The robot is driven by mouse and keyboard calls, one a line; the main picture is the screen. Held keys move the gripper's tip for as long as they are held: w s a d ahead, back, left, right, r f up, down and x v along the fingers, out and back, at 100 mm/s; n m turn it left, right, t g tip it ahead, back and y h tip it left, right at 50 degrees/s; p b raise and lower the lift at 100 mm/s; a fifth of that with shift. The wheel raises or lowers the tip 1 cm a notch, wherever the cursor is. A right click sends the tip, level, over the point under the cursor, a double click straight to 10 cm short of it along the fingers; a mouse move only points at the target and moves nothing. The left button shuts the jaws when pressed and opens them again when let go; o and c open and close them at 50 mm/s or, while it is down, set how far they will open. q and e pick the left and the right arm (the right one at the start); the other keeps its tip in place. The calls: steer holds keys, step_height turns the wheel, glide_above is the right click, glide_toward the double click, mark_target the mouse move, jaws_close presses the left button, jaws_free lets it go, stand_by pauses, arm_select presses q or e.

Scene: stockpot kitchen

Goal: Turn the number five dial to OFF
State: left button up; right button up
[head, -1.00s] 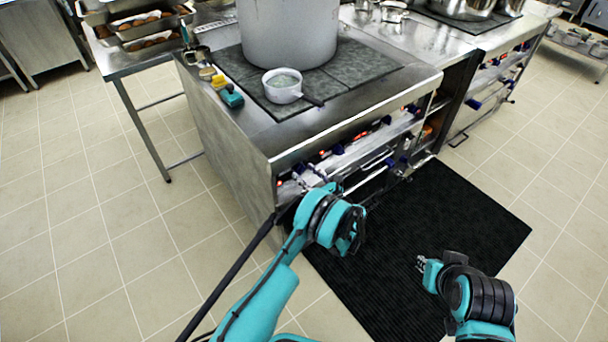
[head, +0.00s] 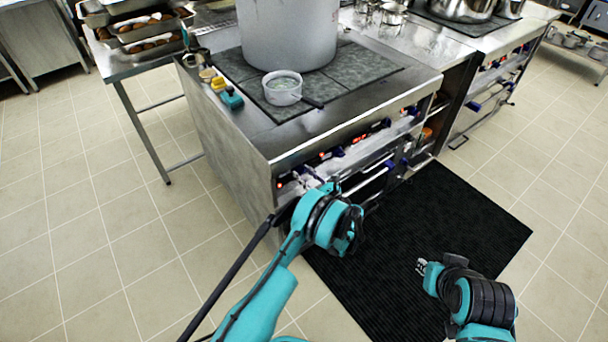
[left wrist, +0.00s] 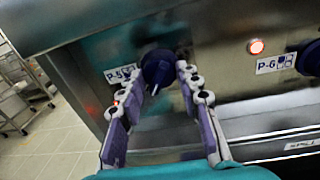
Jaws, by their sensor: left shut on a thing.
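The number five dial (left wrist: 158,67) is a dark blue round knob on the stove's steel front panel, beside a white P-5 label (left wrist: 120,74) in the left wrist view. Its narrow grip points down and slightly left. My left gripper (left wrist: 159,78) is shut on this dial, one finger on each side. In the head view my left gripper (head: 312,178) is at the near left end of the front panel and its wrist partly hides the dial. My right gripper (head: 422,268) hangs over the black mat, away from the stove; its finger opening is too small to tell.
The P-6 dial (left wrist: 309,58) and a lit red lamp (left wrist: 256,46) are to the right. A large pot (head: 287,35) and a small saucepan (head: 282,90) stand on the stove top. An oven handle runs below the panel. The black mat (head: 440,215) is clear.

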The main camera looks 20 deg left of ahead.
arm_select(q)
steer(key=n, duration=0.6)
steer(key=shift+h, duration=0.3)
steer(key=n, duration=0.6)
steer(key=shift+r, duration=0.1)
steer(key=n, duration=0.3)
steer(key=n+h, duration=0.1)
steer(key=n, duration=0.3)
steer(key=shift+t, duration=0.4)
steer(key=n, duration=0.6)
steer(key=shift+s+a+t, duration=0.1)
steer(key=shift+t, duration=0.2)
steer(key=n, duration=1.2)
steer(key=shift+s+t, duration=0.1)
steer(key=shift+t, duration=0.3)
steer(key=n, duration=0.4)
steer(key=shift+n, duration=0.3)
steer(key=shift+n+y, duration=0.3)
